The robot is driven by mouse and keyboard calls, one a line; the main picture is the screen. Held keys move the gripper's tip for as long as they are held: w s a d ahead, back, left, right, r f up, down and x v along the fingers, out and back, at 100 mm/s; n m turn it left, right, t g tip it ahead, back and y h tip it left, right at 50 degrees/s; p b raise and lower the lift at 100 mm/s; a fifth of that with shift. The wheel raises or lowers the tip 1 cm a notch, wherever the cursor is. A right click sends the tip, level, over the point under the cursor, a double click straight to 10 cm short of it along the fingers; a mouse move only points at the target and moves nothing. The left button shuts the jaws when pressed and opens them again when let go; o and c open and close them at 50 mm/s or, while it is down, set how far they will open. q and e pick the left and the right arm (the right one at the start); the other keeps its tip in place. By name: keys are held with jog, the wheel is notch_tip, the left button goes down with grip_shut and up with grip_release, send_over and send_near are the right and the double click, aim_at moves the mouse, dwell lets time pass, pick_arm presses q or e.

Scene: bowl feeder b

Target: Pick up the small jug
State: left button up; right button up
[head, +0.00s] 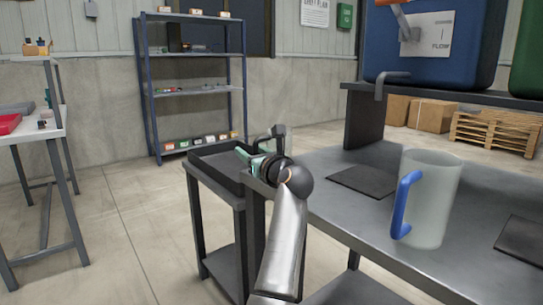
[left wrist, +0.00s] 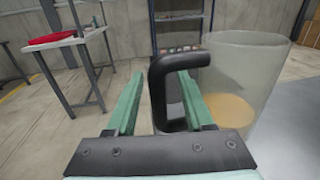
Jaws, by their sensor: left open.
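The small jug (left wrist: 243,88) is clear, with a black handle (left wrist: 158,92) and some yellowish contents low inside. In the left wrist view it stands at the right, with its handle between the two green fingers of my left gripper (left wrist: 160,82). The fingers are open, with gaps to the handle. In the head view the small jug (head: 287,138) is mostly hidden behind my left gripper (head: 250,154), near the table's left end. My right gripper is not in view.
A larger frosted jug (head: 437,200) with a blue handle stands on the grey table (head: 340,205), right of my left arm. Dark mats (head: 362,180) lie on the table. A dark tray-topped cart (head: 215,160) stands left of the gripper. A shelf rack (head: 195,90) stands behind.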

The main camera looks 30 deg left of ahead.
pick_arm(q)
jog(key=shift+d+r, duration=0.1)
jog(key=shift+c, duration=0.2)
grip_shut()
dwell(1.0)
